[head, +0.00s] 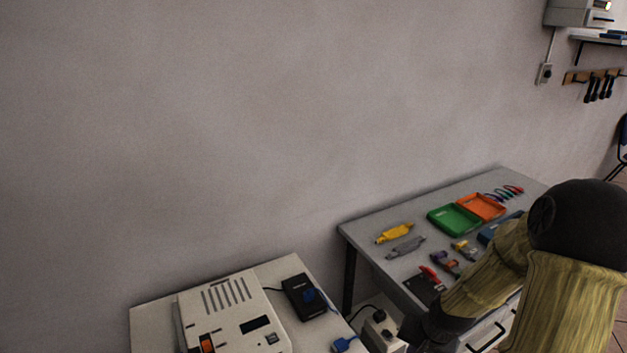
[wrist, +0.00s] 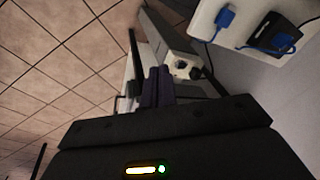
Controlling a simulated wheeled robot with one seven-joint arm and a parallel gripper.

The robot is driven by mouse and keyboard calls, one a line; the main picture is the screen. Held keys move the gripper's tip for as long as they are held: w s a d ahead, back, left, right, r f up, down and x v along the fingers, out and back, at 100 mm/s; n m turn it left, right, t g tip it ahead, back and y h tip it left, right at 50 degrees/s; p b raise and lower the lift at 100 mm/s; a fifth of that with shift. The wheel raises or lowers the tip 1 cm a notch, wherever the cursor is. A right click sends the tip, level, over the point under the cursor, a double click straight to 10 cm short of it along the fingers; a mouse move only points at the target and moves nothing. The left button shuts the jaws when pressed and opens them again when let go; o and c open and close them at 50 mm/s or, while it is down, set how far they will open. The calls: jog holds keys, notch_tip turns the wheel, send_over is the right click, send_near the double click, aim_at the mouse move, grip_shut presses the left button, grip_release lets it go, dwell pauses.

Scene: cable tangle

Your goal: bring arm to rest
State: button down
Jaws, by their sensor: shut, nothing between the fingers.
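My arm (head: 568,290), with olive covers and a black elbow, reaches from the right edge down to the lower middle of the head view. Its dark end hangs low in front of the grey table. My gripper (wrist: 158,88) shows in the wrist view with its two dark fingers together and nothing between them. It is apart from the tables and their things, over the floor side. In the head view the fingertips cannot be made out.
The grey table (head: 367,233) bears a green tray (head: 453,220), an orange tray (head: 481,206) and several tools. The white table (head: 150,321) at lower left holds a beige device (head: 232,312) and a black box (head: 303,297). A white socket box (head: 384,332) stands between the tables.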

jog(key=s+a+r+n, duration=0.3)
jog(key=s+r, duration=0.1)
jog(key=r, duration=0.2)
jog(key=s+a+r+n+h, duration=0.1)
jog(key=s+a+r+n, duration=0.2)
jog(key=s+a+r, duration=0.1)
jog(key=shift+s+a+r+p, duration=0.3)
jog(key=shift+r+p, duration=0.15)
jog(key=shift+r, duration=0.4)
jog(key=shift+w, duration=0.1)
